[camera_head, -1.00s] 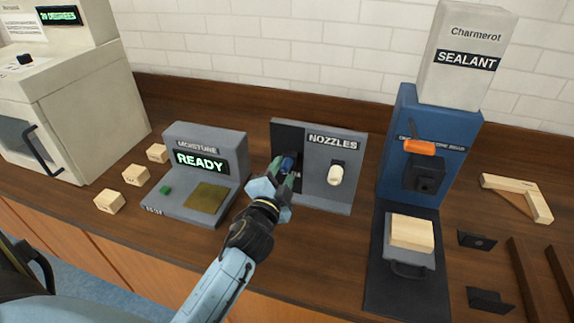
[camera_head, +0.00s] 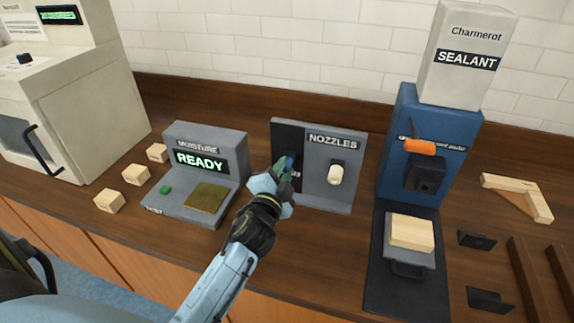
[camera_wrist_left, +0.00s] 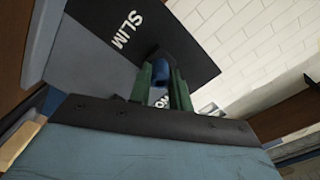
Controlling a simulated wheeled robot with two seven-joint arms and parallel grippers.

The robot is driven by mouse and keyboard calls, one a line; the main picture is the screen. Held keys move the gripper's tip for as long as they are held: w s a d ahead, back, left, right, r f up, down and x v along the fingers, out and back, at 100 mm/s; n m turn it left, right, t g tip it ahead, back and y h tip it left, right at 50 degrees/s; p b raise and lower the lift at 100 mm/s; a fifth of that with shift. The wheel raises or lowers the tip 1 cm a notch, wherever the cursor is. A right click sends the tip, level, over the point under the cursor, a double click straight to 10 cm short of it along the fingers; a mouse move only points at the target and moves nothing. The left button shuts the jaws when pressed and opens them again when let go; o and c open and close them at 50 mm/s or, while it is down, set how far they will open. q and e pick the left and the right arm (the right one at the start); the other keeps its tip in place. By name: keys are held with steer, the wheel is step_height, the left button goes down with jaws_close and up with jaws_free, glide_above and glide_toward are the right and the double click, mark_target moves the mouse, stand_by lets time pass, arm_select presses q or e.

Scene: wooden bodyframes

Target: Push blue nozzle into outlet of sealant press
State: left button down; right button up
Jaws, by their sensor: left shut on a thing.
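My left gripper (camera_head: 285,172) is at the dark left half of the nozzle stand (camera_head: 318,197). It is shut on the blue nozzle (camera_wrist_left: 160,72), which shows between its green fingers in the left wrist view. The gripper hides most of the nozzle in the head view. I cannot tell whether the nozzle is clear of its holder. A cream nozzle (camera_head: 335,174) sits on the right half of the stand. The blue sealant press (camera_head: 398,180) stands to the right, with a black outlet block (camera_head: 426,175) below an orange lever (camera_head: 420,147). My right gripper is not in view.
A wooden block (camera_head: 412,232) rests on the press's sliding tray. The moisture tester (camera_head: 200,150), reading READY, stands left of the gripper, with small wooden blocks (camera_head: 136,174) beyond it. A wooden corner frame (camera_head: 518,197) lies at the right. The counter between stand and press is narrow.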

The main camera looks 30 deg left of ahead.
mark_target(284, 171)
arm_select(q)
steer(key=shift+v, duration=0.8)
steer(key=shift+v, duration=1)
steer(key=shift+d, duration=0.1)
